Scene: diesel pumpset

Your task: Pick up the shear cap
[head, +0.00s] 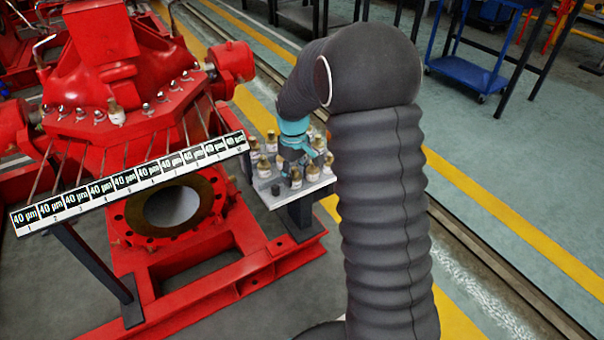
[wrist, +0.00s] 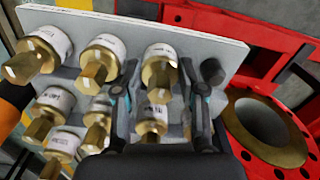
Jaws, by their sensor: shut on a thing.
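Several caps with white labelled bodies and brass hexagonal ends stand on a pale plate (head: 312,186), which also shows in the wrist view (wrist: 226,50). I cannot read which one is the shear cap. My gripper (head: 297,160) is low over the plate in the head view. In the wrist view its two dark fingers (wrist: 160,85) stand on either side of a brass-and-white cap (wrist: 160,66), with another cap (wrist: 152,122) nearer the camera between them. It is shut on a cap, but which of the two is unclear. No lift off the plate is visible.
A small dark cylinder (wrist: 212,72) stands on the plate right of the fingers. More caps (wrist: 98,55) crowd the left. A red machine with a round flange (head: 118,212) and a labelled strip (head: 128,181) stand left. A blue cart (head: 468,73) is behind.

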